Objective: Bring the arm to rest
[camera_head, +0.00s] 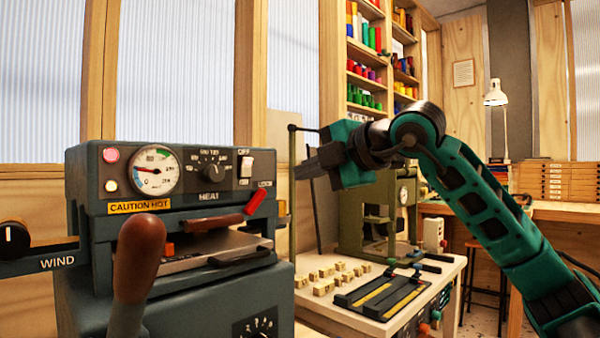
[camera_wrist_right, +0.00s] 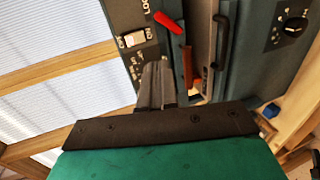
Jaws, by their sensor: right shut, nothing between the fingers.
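My right arm (camera_head: 480,200) comes in from the lower right and bends at a raised elbow. My right gripper (camera_head: 305,165) points left, held in the air to the right of the grey hot-press machine (camera_head: 85,190). Its fingers are shut with nothing between them. In the right wrist view the closed fingers (camera_wrist_right: 157,80) stand in front of the machine's panel, near its white switch (camera_wrist_right: 133,39) and red lock lever (camera_wrist_right: 168,22). I cannot tell whether they touch it. My left gripper is not in view.
A brown-handled lever (camera_head: 138,260) rises in front of the machine. Right of it, a bench (camera_head: 318,306) carries small wooden blocks (camera_head: 322,287), a dark tray with yellow strips (camera_head: 385,296) and a green press (camera_head: 352,215). Shelves of coloured rolls (camera_head: 362,70) stand behind.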

